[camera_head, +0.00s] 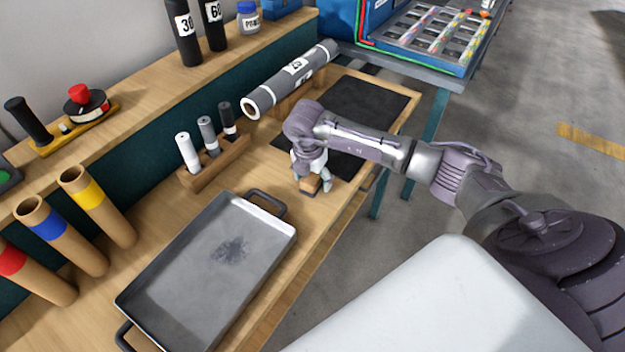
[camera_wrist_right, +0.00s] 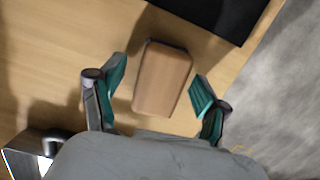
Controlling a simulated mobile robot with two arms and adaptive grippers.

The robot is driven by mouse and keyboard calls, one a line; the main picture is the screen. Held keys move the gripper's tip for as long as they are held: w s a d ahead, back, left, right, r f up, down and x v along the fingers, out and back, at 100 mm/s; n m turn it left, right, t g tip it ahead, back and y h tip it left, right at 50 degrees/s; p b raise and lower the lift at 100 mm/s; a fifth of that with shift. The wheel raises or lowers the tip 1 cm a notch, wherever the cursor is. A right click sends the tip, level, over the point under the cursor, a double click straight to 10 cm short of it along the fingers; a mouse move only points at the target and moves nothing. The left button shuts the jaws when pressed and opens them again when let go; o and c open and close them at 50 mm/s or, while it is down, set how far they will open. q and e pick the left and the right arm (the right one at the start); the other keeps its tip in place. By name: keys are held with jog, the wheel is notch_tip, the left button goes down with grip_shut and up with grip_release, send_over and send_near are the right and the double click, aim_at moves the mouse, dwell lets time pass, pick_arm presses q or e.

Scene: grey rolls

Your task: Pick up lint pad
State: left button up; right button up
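The lint pad appears to be a small wooden block with a dark underside. It sits on the wooden bench (camera_head: 275,160) near the front edge, and in the head view its lower part (camera_head: 309,185) shows under my right gripper (camera_head: 312,176). In the right wrist view the block (camera_wrist_right: 162,78) lies between the two green-padded fingers of my right gripper (camera_wrist_right: 158,92), with a gap on each side. The fingers are open and point down at the block. My left gripper is not in view.
A metal tray (camera_head: 180,285) with a dark smudge and black handles stands left of my right gripper. A black mat (camera_head: 375,105) lies behind it. A grey roll (camera_head: 270,90) rests on a wooden cradle. Three small rolls stand in a rack (camera_head: 218,165).

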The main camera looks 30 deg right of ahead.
aim_at(315, 175)
jog(key=c, duration=1.1)
jog(key=shift+r, duration=0.1)
jog(key=shift+r, duration=0.3)
jog(key=r, duration=0.1)
jog(key=r+b, duration=0.1)
jog(key=r, duration=0.1)
jog(key=shift+s+d+r, duration=0.2)
jog(key=shift+d+r, duration=0.1)
jog(key=s+d+r+b, duration=0.2)
jog(key=s+d+r, duration=0.4)
jog(key=s+d, duration=0.1)
jog(key=shift+s+d+r, duration=0.15)
jog(key=shift+s+r, duration=0.15)
jog(key=shift+s, duration=0.3)
